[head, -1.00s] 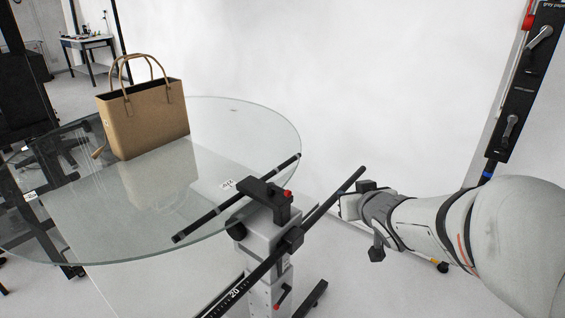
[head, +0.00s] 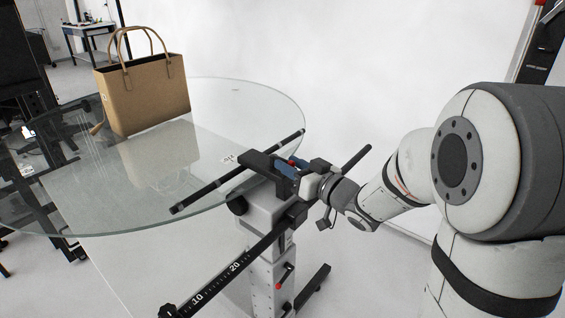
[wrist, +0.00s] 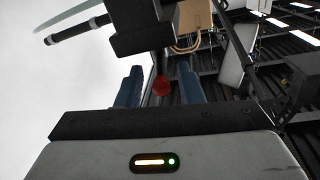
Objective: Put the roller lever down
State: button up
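The roller lever, a black arm with a red knob (head: 292,161), sits on top of the grey stand (head: 262,215) at the edge of the glass turntable (head: 215,110). I take its black body (head: 262,165) to be raised; its exact angle is hard to tell. My gripper (head: 288,169) is at the lever, coming from the right. In the wrist view, the blue fingers of my gripper (wrist: 160,76) are apart, with the red knob (wrist: 162,87) between them and gaps on both sides. The black body (wrist: 145,30) is just ahead.
A tan handbag (head: 145,95) stands on the glass. A black roller bar (head: 200,193) lies along the glass edge. A black scaled rail (head: 225,272) crosses the stand, and a small red-tipped handle (head: 284,277) sits lower down. White backdrop lies behind.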

jog(key=shift+x, duration=0.9)
jog(key=shift+c, duration=0.4)
